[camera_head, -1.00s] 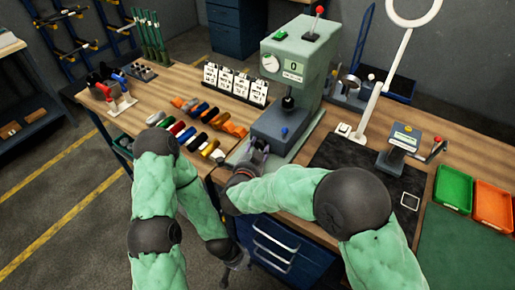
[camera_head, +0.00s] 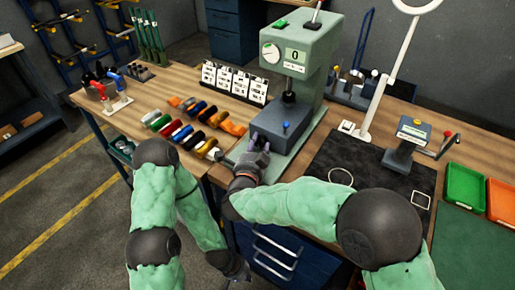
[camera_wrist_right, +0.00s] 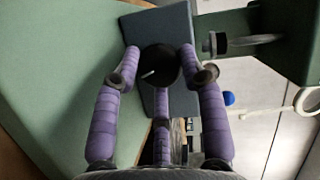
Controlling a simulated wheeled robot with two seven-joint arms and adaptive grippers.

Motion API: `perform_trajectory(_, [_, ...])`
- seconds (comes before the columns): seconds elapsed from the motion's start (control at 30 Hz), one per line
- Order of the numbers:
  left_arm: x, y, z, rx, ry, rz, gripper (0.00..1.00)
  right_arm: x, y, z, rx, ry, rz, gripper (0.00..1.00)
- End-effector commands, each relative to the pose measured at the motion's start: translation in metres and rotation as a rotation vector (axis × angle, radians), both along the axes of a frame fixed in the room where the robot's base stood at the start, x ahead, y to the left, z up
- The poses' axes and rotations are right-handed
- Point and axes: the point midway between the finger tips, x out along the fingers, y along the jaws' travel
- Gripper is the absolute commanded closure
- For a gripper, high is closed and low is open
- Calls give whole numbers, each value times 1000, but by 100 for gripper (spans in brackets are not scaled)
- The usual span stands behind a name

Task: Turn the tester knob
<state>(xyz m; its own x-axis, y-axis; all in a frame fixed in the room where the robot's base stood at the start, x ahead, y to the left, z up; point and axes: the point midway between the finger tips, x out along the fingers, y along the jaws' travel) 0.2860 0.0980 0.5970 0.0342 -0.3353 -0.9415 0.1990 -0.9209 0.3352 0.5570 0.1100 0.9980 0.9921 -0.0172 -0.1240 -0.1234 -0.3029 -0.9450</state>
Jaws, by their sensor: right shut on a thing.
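The tester (camera_head: 318,62) is a grey-green machine with a round dial and a display reading 0. Its low dark base block (camera_head: 283,128) has a blue button (camera_head: 285,125) on top. The tester knob (camera_wrist_right: 158,65), black and round with a white mark, sits on the block's face in the right wrist view. My right gripper (camera_wrist_right: 160,70) is shut on the knob, its purple fingers around it. In the head view my right gripper (camera_head: 258,145) is at the block's front and hides the knob. My left gripper (camera_head: 238,268) hangs low beside the bench, its fingers unclear.
Rows of coloured handles (camera_head: 185,130) lie left of the tester, with a card rack (camera_head: 233,83) behind them. A black mat (camera_head: 385,185), a crank device (camera_head: 410,142), a ring lamp (camera_head: 375,105) and green (camera_head: 464,186) and orange trays are at the right.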

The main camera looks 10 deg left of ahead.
Motion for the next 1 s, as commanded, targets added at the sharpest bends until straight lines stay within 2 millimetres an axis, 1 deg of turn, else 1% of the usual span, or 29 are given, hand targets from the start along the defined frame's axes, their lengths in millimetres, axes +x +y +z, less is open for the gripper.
perform_trajectory(0.17, [0,0,1,0,0,0,100,-1,2,-2,-2,6,6,91])
perform_trajectory(0.2, [0,0,1,0,0,0,100,-1,2,-2,-3,6,6,52])
perform_trajectory(0.23, [0,0,1,0,0,0,100,-1,2,-2,-3,6,5,49])
perform_trajectory(0.53, [0,0,1,0,-1,0,100,-1,1,-1,-2,3,2,49])
perform_trajectory(0.67, [0,0,1,0,0,0,100,-8,2,1,-2,2,4,49])
perform_trajectory(0.77, [0,0,1,0,0,0,100,-21,2,2,-2,2,6,49])
perform_trajectory(1.0, [0,0,1,0,0,0,100,-69,4,8,-2,2,8,49])
